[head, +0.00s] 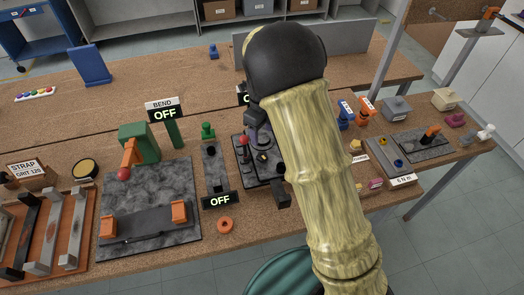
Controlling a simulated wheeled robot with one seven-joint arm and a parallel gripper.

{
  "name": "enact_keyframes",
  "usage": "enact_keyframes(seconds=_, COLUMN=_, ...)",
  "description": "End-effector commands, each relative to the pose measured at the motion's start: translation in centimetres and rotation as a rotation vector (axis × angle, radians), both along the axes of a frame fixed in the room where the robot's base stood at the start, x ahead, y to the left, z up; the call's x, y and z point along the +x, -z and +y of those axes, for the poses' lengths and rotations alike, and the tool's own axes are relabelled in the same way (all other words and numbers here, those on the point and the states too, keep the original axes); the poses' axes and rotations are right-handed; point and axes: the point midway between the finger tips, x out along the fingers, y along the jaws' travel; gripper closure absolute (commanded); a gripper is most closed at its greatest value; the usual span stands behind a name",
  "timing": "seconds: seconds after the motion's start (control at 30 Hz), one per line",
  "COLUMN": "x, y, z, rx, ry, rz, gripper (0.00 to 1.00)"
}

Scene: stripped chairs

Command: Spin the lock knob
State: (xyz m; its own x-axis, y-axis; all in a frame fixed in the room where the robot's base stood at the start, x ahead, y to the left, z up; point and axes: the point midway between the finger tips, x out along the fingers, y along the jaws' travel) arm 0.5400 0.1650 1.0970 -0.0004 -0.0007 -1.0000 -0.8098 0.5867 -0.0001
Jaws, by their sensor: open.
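My arm comes in from the lower right and covers the middle of the bench. My gripper (257,124) is mostly hidden behind the arm's dark joint. Only a small dark part of it shows, above a black machine (250,174) on the bench. A small red ball (243,139) stands up on this machine, left of my gripper. No part is clearly marked as the lock knob. A green knob (208,131) tops the grey fixture to the left. I cannot tell whether my gripper touches anything.
A grey plate (150,190) with orange clamps and a green lever press (139,141) stands left. An orange ring (225,225) lies there. Small parts and a dark plate (424,146) fill the right.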

Motion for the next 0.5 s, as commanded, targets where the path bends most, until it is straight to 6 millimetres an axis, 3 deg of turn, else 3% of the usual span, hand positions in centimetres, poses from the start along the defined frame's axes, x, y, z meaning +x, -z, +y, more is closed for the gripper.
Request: enact_keyframes(seconds=0.5, x=0.0, y=8.9, z=-0.1, rx=-0.002, ry=0.002, rz=0.003, gripper=0.45)
